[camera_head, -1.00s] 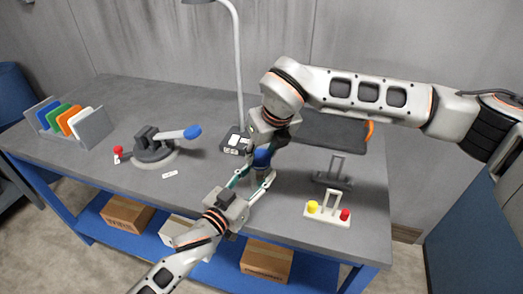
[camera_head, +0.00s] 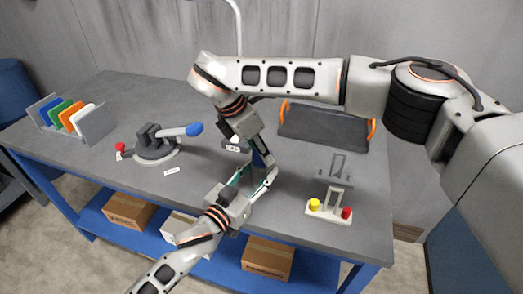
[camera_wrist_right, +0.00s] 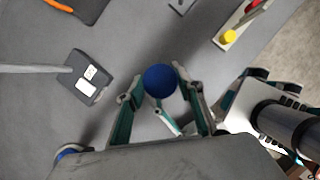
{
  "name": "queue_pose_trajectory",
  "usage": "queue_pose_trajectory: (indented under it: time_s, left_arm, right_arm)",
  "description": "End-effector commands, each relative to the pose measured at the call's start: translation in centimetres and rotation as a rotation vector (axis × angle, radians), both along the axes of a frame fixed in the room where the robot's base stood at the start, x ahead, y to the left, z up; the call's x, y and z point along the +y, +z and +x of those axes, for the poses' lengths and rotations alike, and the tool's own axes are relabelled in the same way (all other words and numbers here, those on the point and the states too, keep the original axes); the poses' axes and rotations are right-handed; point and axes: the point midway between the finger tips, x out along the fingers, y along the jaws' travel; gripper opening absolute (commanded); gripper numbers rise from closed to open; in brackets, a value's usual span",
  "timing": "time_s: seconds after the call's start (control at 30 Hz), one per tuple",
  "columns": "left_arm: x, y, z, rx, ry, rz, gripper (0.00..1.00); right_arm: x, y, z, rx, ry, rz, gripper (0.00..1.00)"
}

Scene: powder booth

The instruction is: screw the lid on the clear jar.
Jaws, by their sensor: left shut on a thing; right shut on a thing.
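The blue lid (camera_head: 259,159) sits at the meeting of my two grippers near the table's middle. In the right wrist view it is a round blue disc (camera_wrist_right: 160,81) between my right gripper's fingers (camera_wrist_right: 155,92). My right gripper comes down from above and is shut on the lid; its fingertips are mostly hidden in the head view. My left gripper (camera_head: 254,176) reaches in from the front, low at the same spot, shut on the clear jar. The jar is nearly all hidden by the lid and fingers, so I cannot tell how the lid is seated.
A stand with yellow and red knobs (camera_head: 328,212) is to the right, and a dark tray with orange handles (camera_head: 322,128) behind. A lever clamp (camera_head: 157,143) and a rack of coloured panels (camera_head: 70,121) stand left. The lamp base (camera_wrist_right: 90,77) is close by.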

Motion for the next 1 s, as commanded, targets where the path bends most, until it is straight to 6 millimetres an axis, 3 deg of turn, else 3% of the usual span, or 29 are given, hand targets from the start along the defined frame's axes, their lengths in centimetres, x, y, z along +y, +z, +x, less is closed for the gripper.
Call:
queue_pose_trajectory:
  time_s: [0.2, 0.4, 0.8, 0.87, 1.0]
  left_arm:
    - [0.01, -0.02, -0.01, 0.0, 0.0, 0.0, 0.0]
    - [0.01, -0.02, 0.0, 0.0, 0.0, 0.0, 0.0]
    - [0.02, -0.03, 0.0, 0.001, 0.0, 0.0, 0.0]
    - [0.02, -0.03, 0.0, 0.001, 0.0, 0.0, 0.0]
    - [0.02, -0.03, 0.01, 0.001, 0.0, 0.0, 0.0]
  right_arm:
    - [0.12, -0.01, 0.29, -0.004, -0.381, -0.002, 0.3]
    - [0.08, -0.02, 0.36, -0.004, -0.584, -0.001, 0.3]
    - [0.06, 0.02, 0.38, -0.004, -0.629, 0.0, 0.3]
    - [0.07, 0.02, 0.37, -0.003, -0.628, 0.0, 0.49]
    - [0.07, 0.02, 0.37, -0.002, -0.627, 0.001, 0.53]
